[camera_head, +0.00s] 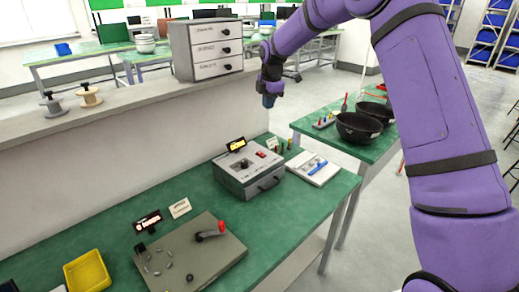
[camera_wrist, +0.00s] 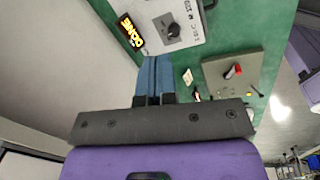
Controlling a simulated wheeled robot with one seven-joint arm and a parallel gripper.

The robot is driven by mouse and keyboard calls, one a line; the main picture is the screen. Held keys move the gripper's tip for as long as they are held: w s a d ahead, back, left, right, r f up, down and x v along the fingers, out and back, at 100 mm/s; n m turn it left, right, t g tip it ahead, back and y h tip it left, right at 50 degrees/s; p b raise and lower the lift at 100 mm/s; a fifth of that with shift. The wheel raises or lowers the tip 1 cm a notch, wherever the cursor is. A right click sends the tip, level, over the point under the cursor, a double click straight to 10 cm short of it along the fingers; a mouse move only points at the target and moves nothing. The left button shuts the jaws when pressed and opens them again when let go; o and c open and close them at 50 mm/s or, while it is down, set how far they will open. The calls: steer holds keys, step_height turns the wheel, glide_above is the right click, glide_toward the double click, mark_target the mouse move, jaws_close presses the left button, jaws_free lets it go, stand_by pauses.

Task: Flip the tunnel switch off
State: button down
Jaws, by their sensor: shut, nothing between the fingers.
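A grey control box (camera_head: 250,178) with a dark knob and a small red part on its top stands on the green bench. It also shows in the wrist view (camera_wrist: 190,20), with a black round knob (camera_wrist: 171,31). A flat grey panel (camera_head: 180,268) with a red-ended lever (camera_head: 221,225) lies nearer on the bench. I cannot tell which control is the tunnel switch; the labels are too small to read. My gripper (camera_head: 269,101) hangs in the air above and behind the box, clear of it. Its blue fingers (camera_wrist: 153,75) are together and empty.
A white drawer unit (camera_head: 207,50) and two spools stand on the ledge behind the bench. A yellow bin (camera_head: 87,272) sits at the front left. A white tray (camera_head: 313,168) lies right of the box. Dark bowls (camera_head: 358,127) stand on another green table.

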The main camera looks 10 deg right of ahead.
mark_target(259, 152)
steer(key=w+f+n, duration=0.3)
steer(key=w+f, duration=0.2)
steer(key=f, duration=0.4)
steer(key=shift+a+g, duration=0.3)
steer(key=shift+a, duration=0.1)
steer(key=shift+f, duration=0.1)
steer(key=f, duration=0.4)
steer(key=w+f, duration=0.1)
steer(key=f, duration=0.8)
steer(key=shift+w+a+f, duration=0.25)
steer(key=shift+a+f, duration=0.1)
steer(key=shift+a, duration=0.05)
